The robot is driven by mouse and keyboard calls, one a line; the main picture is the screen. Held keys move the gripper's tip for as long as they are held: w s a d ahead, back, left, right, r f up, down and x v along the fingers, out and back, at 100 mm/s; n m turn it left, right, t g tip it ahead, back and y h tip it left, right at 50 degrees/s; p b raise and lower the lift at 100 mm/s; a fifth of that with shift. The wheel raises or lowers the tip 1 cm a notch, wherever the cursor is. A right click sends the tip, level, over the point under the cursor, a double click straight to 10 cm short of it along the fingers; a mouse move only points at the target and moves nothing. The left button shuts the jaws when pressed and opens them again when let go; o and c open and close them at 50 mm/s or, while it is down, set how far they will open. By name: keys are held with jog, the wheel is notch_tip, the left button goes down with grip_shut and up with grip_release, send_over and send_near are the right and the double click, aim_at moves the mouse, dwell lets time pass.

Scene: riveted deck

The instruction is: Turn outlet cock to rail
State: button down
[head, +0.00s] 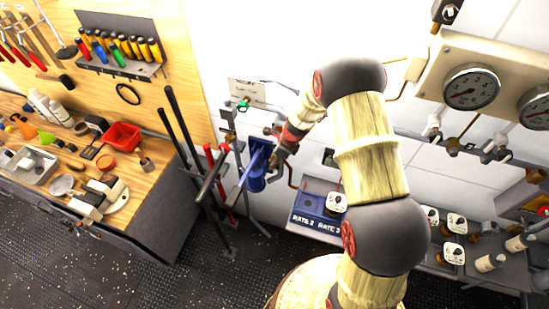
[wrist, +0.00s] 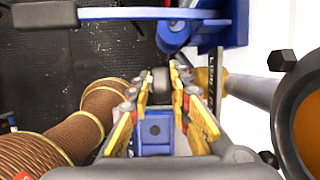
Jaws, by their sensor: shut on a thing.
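My gripper (wrist: 160,92) is shut on a small dark grey part (wrist: 160,80), which looks like the handle of the outlet cock. The yellow-padded fingers stand on either side of it and hide much of it. In the head view my gripper (head: 272,148) reaches down beside a blue wall-mounted pump (head: 257,172). The blue pump body also shows in the wrist view (wrist: 236,22), with a pale blue lever bar (wrist: 125,13) across the top. Which way the cock points, and the rail, I cannot make out.
Red and black long-handled tools (head: 212,180) stand left of the pump. A workbench (head: 150,190) with a red bin (head: 123,135) is farther left. Pressure gauges (head: 471,87) and pipes are on the right, above a blue-fronted box (head: 313,222). The dark floor is open at lower left.

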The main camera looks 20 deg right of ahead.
jog(key=shift+a+r+g+h+p, duration=0.1)
jog(key=shift+r+g+h+p, duration=0.3)
jog(key=shift+p, duration=1.75)
jog(key=shift+w+a+f+h+p, duration=0.15)
jog(key=shift+f+h+p, duration=0.2)
jog(key=shift+p, duration=0.45)
jog(key=shift+f+g+h, duration=0.15)
jog(key=shift+g+h, duration=0.2)
jog(key=shift+g, duration=0.05)
jog(key=shift+h+b, duration=0.4)
jog(key=shift+b, duration=0.2)
jog(key=c, duration=1.9)
grip_release()
jog(key=shift+w, duration=0.1)
notch_tip(320, 180, up, 8)
jog(key=shift+f, duration=0.2)
